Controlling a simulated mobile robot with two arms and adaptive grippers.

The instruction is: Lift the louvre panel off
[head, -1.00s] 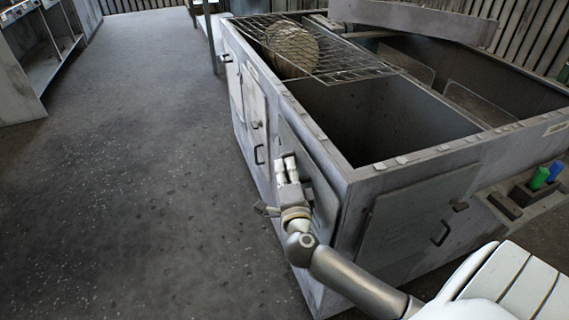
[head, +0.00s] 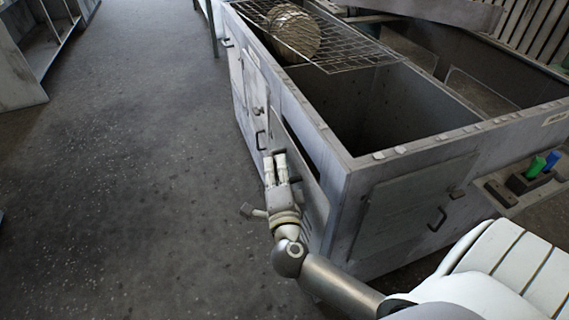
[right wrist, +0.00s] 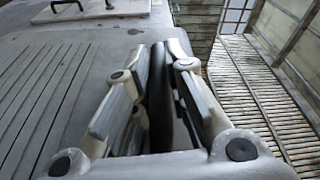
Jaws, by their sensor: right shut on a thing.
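The louvre panel (head: 309,206) is a grey slotted plate at the long left side of the blower housing (head: 375,195). A dark gap shows along its top edge, between it and the housing wall, so its top stands away from the wall. Whether its lower edge still touches is hidden behind my arm. In the right wrist view the slotted panel face (right wrist: 45,100) fills the left. My right gripper (head: 275,158) is shut on the panel's dark bar handle (right wrist: 160,95), which runs between its fingers. My left gripper is not in view.
A wire grid (head: 335,50) with a round mesh piece (head: 293,34) lies over the open housing top. A door with a handle (head: 415,205) is on the front face. Green and blue items (head: 543,165) stand at right. The floor (head: 120,190) left of the housing is clear.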

